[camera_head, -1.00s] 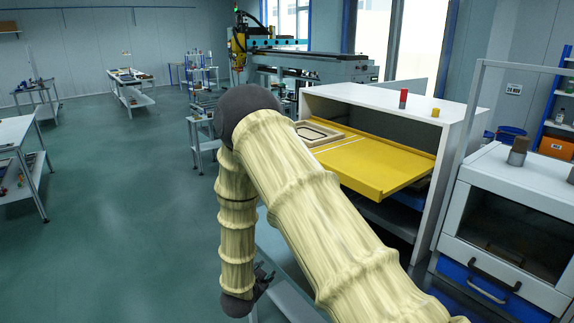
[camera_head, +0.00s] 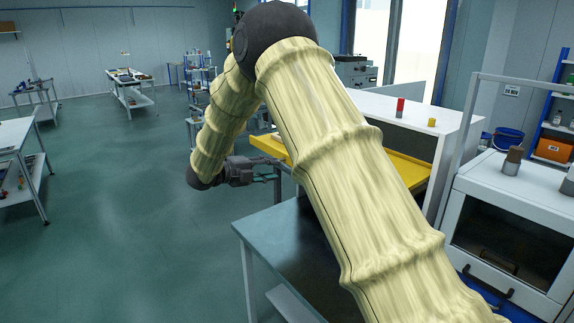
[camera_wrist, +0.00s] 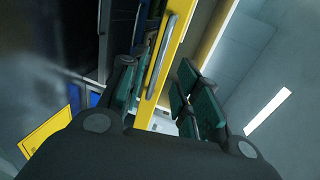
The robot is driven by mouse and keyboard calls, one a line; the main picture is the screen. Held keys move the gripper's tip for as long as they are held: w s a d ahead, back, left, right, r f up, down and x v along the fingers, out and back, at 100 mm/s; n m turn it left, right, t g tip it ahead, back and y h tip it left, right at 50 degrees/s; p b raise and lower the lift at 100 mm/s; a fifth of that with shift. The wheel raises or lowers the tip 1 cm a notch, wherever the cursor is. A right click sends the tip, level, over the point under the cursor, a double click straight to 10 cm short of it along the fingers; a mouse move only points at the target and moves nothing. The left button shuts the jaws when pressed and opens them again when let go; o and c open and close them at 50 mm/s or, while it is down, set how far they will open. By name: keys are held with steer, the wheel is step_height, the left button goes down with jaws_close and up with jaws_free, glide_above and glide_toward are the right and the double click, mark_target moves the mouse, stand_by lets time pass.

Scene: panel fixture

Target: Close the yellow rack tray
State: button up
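The yellow rack tray (camera_head: 408,174) sticks out of a white cabinet (camera_head: 457,135); my arm hides its middle in the head view. In the wrist view, the tray's yellow front (camera_wrist: 178,35) and its silver bar handle (camera_wrist: 160,58) run lengthwise between my fingers. My gripper (camera_head: 272,171) is at the tray's front left side in the head view, level with or a little below it. The wrist view shows my gripper (camera_wrist: 160,85) open, with fingers apart on both sides of the handle. I cannot tell whether they touch it.
A red block (camera_head: 400,107) and a small yellow block (camera_head: 432,122) stand on the cabinet top. A dark-topped table (camera_head: 290,245) lies below my arm. A white machine (camera_head: 510,205) with a dark window stands at the right.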

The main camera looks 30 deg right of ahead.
steer(key=p+x, duration=0.2)
steer(key=x, duration=0.5)
steer(key=shift+w+d+p, duration=0.1)
steer(key=shift+d+p, duration=0.25)
jaws_close()
steer(key=shift+f, duration=0.1)
